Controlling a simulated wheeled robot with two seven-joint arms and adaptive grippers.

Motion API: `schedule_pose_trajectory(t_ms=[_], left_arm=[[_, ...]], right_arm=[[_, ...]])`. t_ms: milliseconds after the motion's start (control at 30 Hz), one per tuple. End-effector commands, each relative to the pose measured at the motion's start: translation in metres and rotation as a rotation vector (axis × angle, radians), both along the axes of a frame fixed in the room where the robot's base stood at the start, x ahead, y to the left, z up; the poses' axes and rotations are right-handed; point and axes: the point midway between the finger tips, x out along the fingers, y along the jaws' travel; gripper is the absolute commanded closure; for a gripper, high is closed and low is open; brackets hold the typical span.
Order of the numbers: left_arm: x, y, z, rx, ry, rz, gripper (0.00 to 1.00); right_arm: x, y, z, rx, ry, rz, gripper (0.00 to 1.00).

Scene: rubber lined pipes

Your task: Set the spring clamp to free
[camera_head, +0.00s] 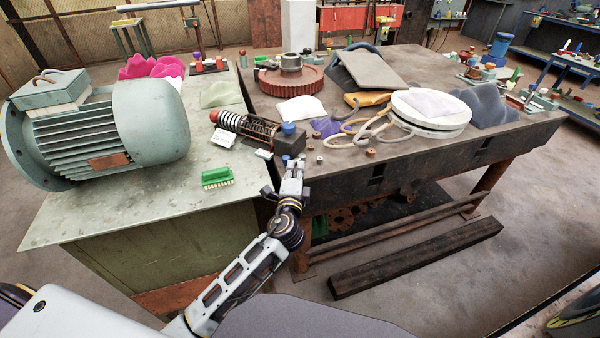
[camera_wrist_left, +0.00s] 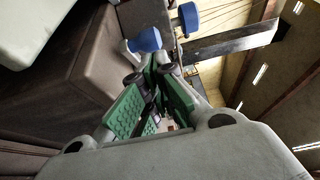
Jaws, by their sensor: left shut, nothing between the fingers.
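My left gripper (camera_head: 293,163) is at the front edge of the dark workbench and points away from me. In the left wrist view its green-padded fingers (camera_wrist_left: 160,62) come together at the tips with nothing between them. Just beyond the tips are two blue knobs, a nearer one (camera_wrist_left: 145,40) and a farther one (camera_wrist_left: 188,17). In the head view a blue knob (camera_head: 288,128) tops a dark block (camera_head: 289,144) just behind the gripper. I take this knobbed part for the spring clamp, but cannot be sure. Its lower part is hidden. My right gripper is out of view.
A spring-like red, white and black part (camera_head: 245,124) lies left of the block. A green brush (camera_head: 217,177) and a large grey motor (camera_head: 110,130) are on the left table. A round white part (camera_head: 430,122) with hoses lies right. The left table's front is clear.

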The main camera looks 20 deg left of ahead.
Motion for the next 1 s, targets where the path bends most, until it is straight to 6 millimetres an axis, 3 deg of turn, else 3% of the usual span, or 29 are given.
schedule_pose_trajectory(t_ms=[667, 1000], left_arm=[[0.002, 0.007, 0.000, 0.004, 0.001, -0.035, 1.00], [0.003, 0.021, 0.001, 0.001, 0.000, -0.125, 1.00]], right_arm=[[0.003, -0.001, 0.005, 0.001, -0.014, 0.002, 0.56], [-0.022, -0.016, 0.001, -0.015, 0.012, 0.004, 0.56]])
